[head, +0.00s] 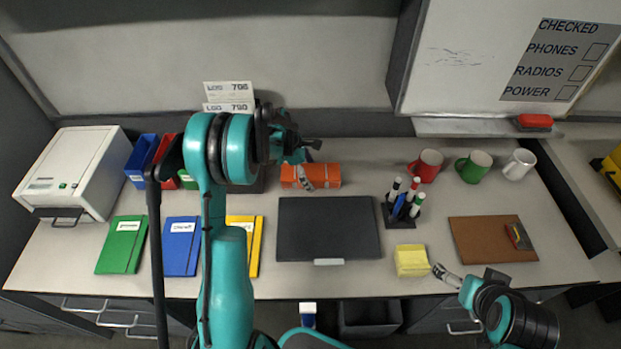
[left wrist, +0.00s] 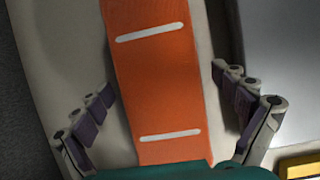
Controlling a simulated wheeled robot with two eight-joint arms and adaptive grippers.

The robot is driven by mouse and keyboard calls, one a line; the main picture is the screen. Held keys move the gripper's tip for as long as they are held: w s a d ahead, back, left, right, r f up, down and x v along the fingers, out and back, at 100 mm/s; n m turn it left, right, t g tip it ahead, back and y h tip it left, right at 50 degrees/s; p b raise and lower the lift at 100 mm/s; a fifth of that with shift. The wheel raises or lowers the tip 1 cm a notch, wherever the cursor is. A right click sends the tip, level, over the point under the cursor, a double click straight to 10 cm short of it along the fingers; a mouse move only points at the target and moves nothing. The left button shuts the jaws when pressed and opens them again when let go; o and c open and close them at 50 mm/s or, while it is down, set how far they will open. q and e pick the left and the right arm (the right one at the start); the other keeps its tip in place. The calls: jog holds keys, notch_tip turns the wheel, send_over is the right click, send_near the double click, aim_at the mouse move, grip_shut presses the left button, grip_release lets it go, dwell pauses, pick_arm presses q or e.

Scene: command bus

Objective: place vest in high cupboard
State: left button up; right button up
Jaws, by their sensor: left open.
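The vest (head: 325,174) is a folded orange bundle with pale strips, lying at the back of the desk. My left gripper (head: 306,162) is open over it and partly covers it in the head view. In the left wrist view the vest (left wrist: 160,75) runs lengthwise between the two spread fingers of the left gripper (left wrist: 168,110), with a gap on each side. My right gripper (head: 452,278) is near the front edge of the desk, right of the yellow notes; its jaw state is unclear. I cannot make out a high cupboard.
A black laptop (head: 328,228) lies in front of the vest. A pen holder (head: 400,213), mugs (head: 472,168) and a brown clipboard (head: 480,240) are to the right. Folders (head: 181,245), bins (head: 142,160) and a white printer (head: 78,165) are to the left.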

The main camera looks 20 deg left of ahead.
pick_arm(q)
jog(key=shift+r, duration=0.1)
jog(key=c, duration=1.5)
jog(key=shift+r, duration=0.1)
